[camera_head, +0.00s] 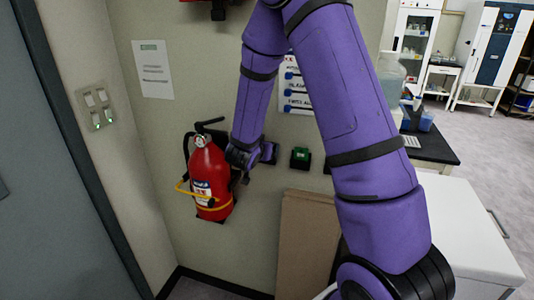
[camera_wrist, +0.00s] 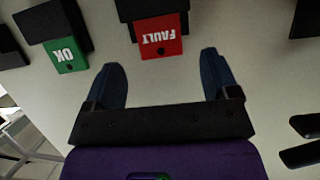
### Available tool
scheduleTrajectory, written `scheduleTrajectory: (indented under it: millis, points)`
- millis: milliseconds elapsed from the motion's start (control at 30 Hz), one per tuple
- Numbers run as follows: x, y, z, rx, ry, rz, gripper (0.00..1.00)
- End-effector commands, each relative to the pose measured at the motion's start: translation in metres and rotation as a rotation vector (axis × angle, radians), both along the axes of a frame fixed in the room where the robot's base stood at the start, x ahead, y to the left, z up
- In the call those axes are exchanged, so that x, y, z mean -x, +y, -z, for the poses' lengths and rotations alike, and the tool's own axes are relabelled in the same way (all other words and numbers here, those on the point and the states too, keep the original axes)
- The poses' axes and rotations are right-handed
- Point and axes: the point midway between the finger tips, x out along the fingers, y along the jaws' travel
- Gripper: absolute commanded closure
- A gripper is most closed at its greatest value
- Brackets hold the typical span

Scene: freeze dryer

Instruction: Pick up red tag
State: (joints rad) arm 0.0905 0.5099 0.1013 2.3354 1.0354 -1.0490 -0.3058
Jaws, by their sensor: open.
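The red tag (camera_wrist: 160,40), marked FAULT, shows in the wrist view in a black holder on the wall, its lettering upside down. It lies ahead of my gripper (camera_wrist: 159,63), between the lines of the two fingers, and appears clear of them. My gripper is open and empty, with one dark blue finger on each side. In the head view my arm reaches to the wall beside the fire extinguisher; the red tag is not visible there and the fingers are hard to make out.
A green OK tag (camera_wrist: 66,53) hangs in its own black holder beside the red one; it also shows in the head view (camera_head: 300,157). A red fire extinguisher (camera_head: 210,174) is on the wall close to my wrist. A brown board (camera_head: 306,245) leans below.

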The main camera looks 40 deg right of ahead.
Motion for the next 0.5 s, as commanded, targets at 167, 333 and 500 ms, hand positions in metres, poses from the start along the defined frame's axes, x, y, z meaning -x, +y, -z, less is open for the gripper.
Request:
scheduleTrajectory:
  millis: [167, 333, 500]
  points:
    - [-0.013, -0.017, 0.012, -0.001, -0.001, 0.003, 0.19]
    - [-0.018, -0.022, 0.015, 0.0, 0.0, 0.0, 0.19]
    - [-0.018, -0.022, 0.015, 0.0, 0.0, -0.001, 0.19]
